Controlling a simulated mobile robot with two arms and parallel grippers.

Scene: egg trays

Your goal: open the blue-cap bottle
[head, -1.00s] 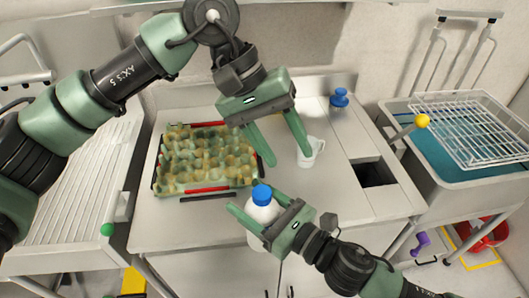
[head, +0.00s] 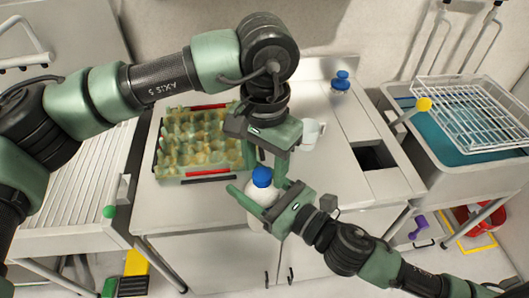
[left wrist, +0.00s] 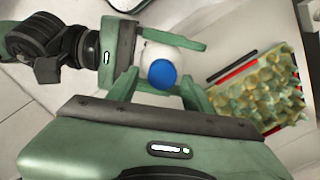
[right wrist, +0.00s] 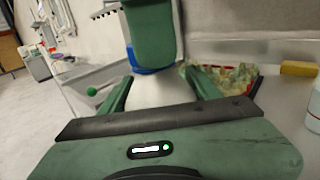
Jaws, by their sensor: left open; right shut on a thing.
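A white bottle (head: 258,212) with a blue cap (head: 262,177) is upright at the front of the counter. My right gripper (head: 255,205) is shut on the bottle's body from the right. My left gripper (head: 268,170) is open and points down over the cap, its fingers at or close beside it. In the left wrist view the blue cap (left wrist: 163,74) shows between the open fingers (left wrist: 165,88); I cannot tell whether they touch it. In the right wrist view the white bottle (right wrist: 165,90) is between my right fingers, with the left gripper covering most of the cap (right wrist: 150,71).
An egg tray (head: 200,178) with a bumpy yellow-green surface lies left of the bottle. A sink with a wire rack (head: 475,105) is at the right. The counter between is mostly clear.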

